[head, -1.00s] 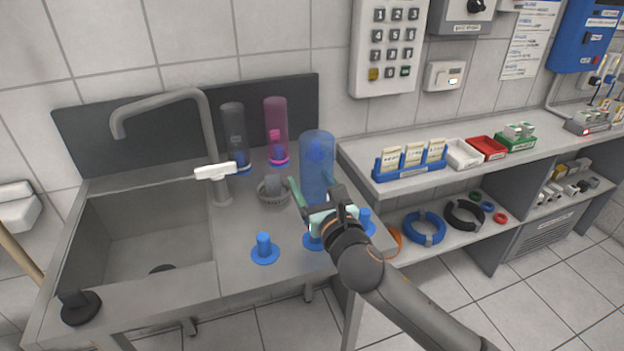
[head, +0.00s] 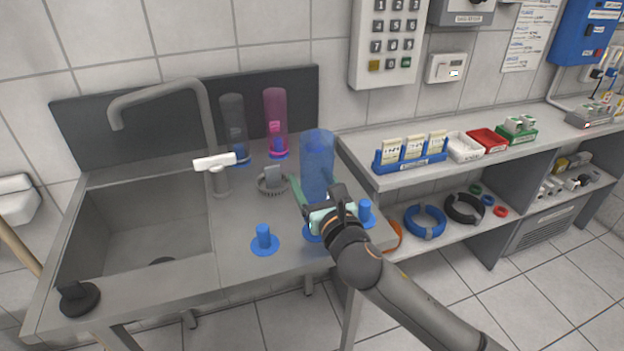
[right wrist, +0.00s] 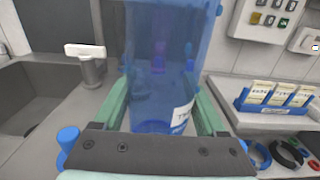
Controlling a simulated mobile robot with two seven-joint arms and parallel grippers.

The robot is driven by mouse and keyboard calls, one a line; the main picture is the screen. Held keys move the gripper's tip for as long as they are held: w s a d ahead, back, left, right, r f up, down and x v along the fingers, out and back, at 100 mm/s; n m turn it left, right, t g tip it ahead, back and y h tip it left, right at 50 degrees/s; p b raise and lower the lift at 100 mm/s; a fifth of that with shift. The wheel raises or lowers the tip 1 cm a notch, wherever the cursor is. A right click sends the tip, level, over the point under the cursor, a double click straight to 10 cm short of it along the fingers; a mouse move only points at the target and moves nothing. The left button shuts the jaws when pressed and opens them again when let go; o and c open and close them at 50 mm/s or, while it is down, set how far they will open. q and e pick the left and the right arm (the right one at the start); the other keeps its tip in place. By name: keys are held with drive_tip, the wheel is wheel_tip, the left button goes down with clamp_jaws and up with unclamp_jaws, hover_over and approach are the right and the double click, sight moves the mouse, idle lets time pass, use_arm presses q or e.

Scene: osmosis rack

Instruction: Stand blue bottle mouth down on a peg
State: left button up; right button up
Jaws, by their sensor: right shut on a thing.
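My right gripper (head: 325,203) is shut on the translucent blue bottle (head: 317,160), which stands near upright between its fingers. In the right wrist view the bottle (right wrist: 165,50) fills the space between the green fingers (right wrist: 160,110), with a white label low on its side. I cannot clearly make out its mouth. Blue pegs stand on the counter: one at the front left (head: 263,238), one at the right (head: 365,212), and one mostly hidden under the gripper (head: 312,234). A dark blue shape shows through the bottle. My left gripper is not in view.
A dark bottle (head: 233,125) and a pink bottle (head: 276,120) stand on pegs at the back. A grey tap (head: 210,130) and sink (head: 140,225) are at the left. A round strainer (head: 272,185) lies on the counter. A shelf (head: 470,165) with trays is at the right.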

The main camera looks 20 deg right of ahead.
drive_tip(key=shift+f, duration=0.1)
drive_tip(key=shift+f+b, duration=0.5)
drive_tip(key=shift+f, duration=0.4)
drive_tip(key=shift+f, duration=0.2)
drive_tip(key=shift+f, duration=0.5)
drive_tip(key=shift+f+b, duration=0.35)
idle(0.5)
drive_tip(key=o, duration=1.5)
drive_tip(key=shift+c, duration=0.2)
